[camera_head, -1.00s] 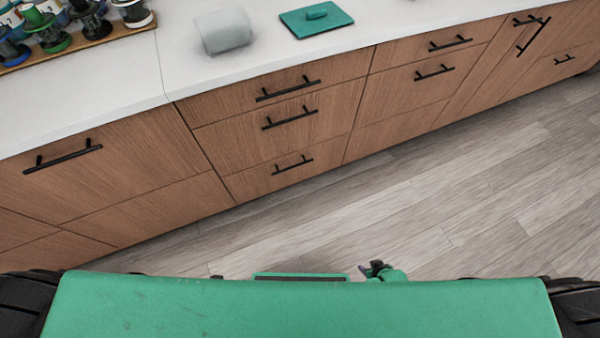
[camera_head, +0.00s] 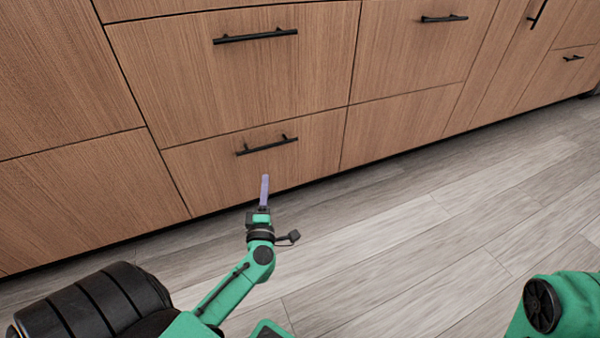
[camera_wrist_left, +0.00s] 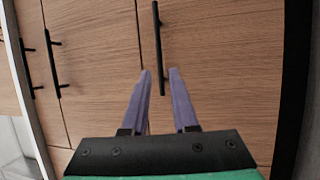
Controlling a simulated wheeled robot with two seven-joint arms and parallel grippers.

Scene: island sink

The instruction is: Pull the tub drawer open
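The wooden bottom drawer (camera_head: 310,142) in the island front is shut, with a black bar handle (camera_head: 267,146). No label shows which drawer is the tub drawer. My left gripper (camera_head: 264,180) points at this drawer, its purple fingers just below the handle in the head view. In the left wrist view, the gripper (camera_wrist_left: 160,71) is open and empty. Its two fingers are apart, and the black handle (camera_wrist_left: 158,45) lines up with the gap between them, its end reaching between the fingers in the picture. Contact cannot be told. My right gripper is out of view.
More shut fronts with black handles (camera_head: 444,18) run to the right. The grey plank floor (camera_head: 400,235) before the cabinets is clear.

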